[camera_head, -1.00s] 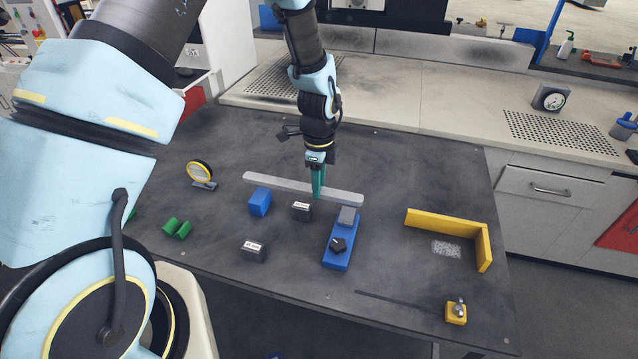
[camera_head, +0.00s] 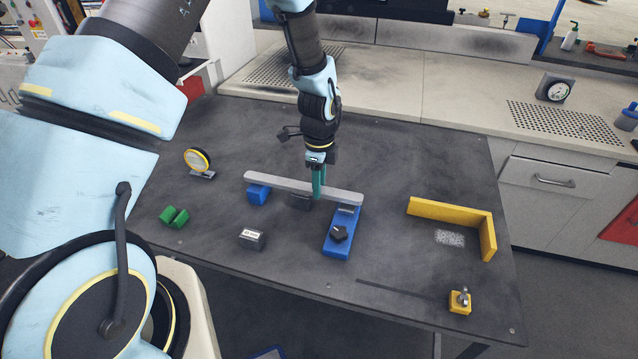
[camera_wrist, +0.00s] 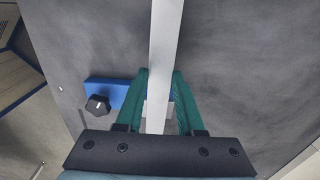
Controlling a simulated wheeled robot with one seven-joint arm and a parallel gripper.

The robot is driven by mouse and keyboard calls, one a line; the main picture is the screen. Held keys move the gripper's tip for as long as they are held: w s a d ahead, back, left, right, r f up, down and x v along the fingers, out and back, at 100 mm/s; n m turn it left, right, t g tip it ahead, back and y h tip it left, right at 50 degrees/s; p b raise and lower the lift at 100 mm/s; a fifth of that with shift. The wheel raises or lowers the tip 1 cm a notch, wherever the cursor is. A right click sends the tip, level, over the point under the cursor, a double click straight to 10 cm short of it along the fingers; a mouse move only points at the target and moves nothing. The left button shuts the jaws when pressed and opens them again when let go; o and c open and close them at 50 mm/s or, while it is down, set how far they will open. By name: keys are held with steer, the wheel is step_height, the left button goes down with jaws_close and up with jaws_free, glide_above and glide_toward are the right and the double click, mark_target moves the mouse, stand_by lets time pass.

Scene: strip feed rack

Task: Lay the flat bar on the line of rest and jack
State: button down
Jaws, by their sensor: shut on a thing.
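My gripper (camera_head: 318,194) is shut on the flat bar (camera_head: 280,184), a long light-grey strip, right of its middle. The bar also runs between the green fingers (camera_wrist: 160,88) in the wrist view. In the head view its left end lies over the blue rest block (camera_head: 257,196). Its right end lies over the grey pad of the blue jack (camera_head: 337,243), which has a black knob. Whether the bar touches both or hovers slightly above them I cannot tell. The jack and knob show left of the bar in the wrist view (camera_wrist: 98,104).
Green V-shaped pieces (camera_head: 174,216) and a round dial (camera_head: 197,160) are at left. A yellow corner fence (camera_head: 455,215) and yellow knobbed block (camera_head: 460,301) are at right.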

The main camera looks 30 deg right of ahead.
steer(key=shift+f+b, duration=0.4)
steer(key=shift+f, duration=0.2)
steer(key=shift+c, duration=2.2)
jaws_free()
step_height(320, 180, up, 11)
steer(key=b, duration=0.2)
steer(key=w+a+r+n, duration=0.2)
steer(key=a+r+n, duration=0.1)
steer(key=a+n, duration=0.55)
steer(key=w+a+r+n, duration=0.25)
steer(key=a+n, duration=0.25)
steer(key=a, duration=0.7)
steer(key=s+a+r+n+t, duration=0.1)
steer(key=s+a+n, duration=0.4)
steer(key=a+n, duration=0.7)
steer(key=shift+s+a+r+t, duration=0.15)
steer(key=shift+a+r+t, duration=0.15)
steer(key=shift+a+r, duration=0.35)
